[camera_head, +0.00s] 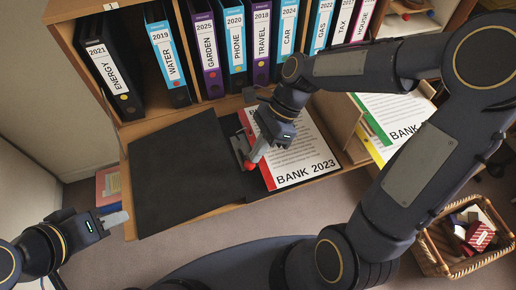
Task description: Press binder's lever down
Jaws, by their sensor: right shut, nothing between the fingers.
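The black binder (172,178) lies open on the pull-out desk board, its bare cover spread to the left. Its metal lever mechanism (236,143) is on the right half, partly hidden by my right gripper. The lever's red end (248,166) shows just below the fingertips. A "BANK 2023" sheet (305,165) with a red edge lies on the binder's right side. My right gripper (256,153) is shut and empty, its tips at or very near the red end; contact cannot be told. My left gripper (118,218) is off the board's lower left, its fingers together, holding nothing visible.
Labelled binders (208,45) stand in a row on the shelf behind. Another "BANK" sheet (395,118) with green and yellow edges lies in a compartment at the right. A wicker basket (432,256) with small boxes is on the floor at lower right.

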